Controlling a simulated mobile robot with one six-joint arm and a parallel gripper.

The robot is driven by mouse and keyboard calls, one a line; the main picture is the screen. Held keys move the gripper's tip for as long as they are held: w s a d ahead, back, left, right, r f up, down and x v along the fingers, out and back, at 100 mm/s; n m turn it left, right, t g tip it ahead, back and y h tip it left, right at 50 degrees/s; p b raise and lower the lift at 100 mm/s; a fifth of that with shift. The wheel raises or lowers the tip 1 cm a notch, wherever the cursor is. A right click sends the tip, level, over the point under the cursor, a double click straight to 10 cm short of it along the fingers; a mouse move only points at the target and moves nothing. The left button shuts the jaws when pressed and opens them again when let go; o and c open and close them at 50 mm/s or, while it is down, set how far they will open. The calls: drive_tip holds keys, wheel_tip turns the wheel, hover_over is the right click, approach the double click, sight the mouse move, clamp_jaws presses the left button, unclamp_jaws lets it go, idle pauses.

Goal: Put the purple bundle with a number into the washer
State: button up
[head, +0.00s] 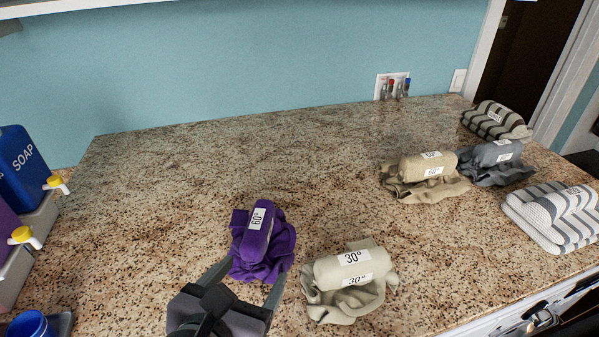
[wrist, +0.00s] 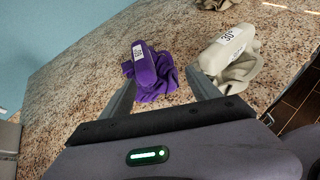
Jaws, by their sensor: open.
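The purple bundle (head: 258,232) sits on the granite counter, a rolled cloth on a crumpled base with a white "60°" label. It also shows in the wrist view (wrist: 146,70), ahead of my jaws. My gripper (head: 252,275) is open at the near side of the bundle, with its fingertips at the left and right of the cloth's lower part. In the wrist view the fingers point toward the bundle, and the right finger lies close to the cream bundle. I cannot tell whether either finger touches cloth. The washer is not recognizable in these views.
A cream "30°" bundle (head: 348,275) lies just right of the purple one. Tan (head: 427,170), grey (head: 497,160) and striped (head: 556,215) bundles lie further right. A blue soap container (head: 20,165) stands at left. The counter's middle and back left are clear.

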sight(250, 246)
drive_tip(key=w+f+b, duration=0.1)
drive_tip(key=w, duration=0.2)
drive_tip(key=w+a+f+n+b, duration=0.1)
drive_tip(key=w+f+b, duration=0.1)
drive_tip(key=w, duration=0.1)
drive_tip(key=w+f+n+t+b, duration=0.1)
drive_tip(key=w, duration=0.3)
drive_tip(key=shift+a+f+y, duration=0.15)
drive_tip(key=shift+f+y, duration=0.1)
drive_tip(key=shift+y, duration=0.15)
drive_tip(key=x, duration=0.2)
drive_tip(key=r+b+x, duration=0.1)
drive_tip(key=x, duration=0.1)
drive_tip(key=b+x, duration=0.1)
drive_tip(key=x, duration=0.1)
drive_tip(key=shift+w+a+r, duration=0.15)
drive_tip(key=shift+w, duration=0.35)
drive_tip(key=shift+s+r, duration=0.1)
drive_tip(key=shift+c, duration=0.2)
clamp_jaws()
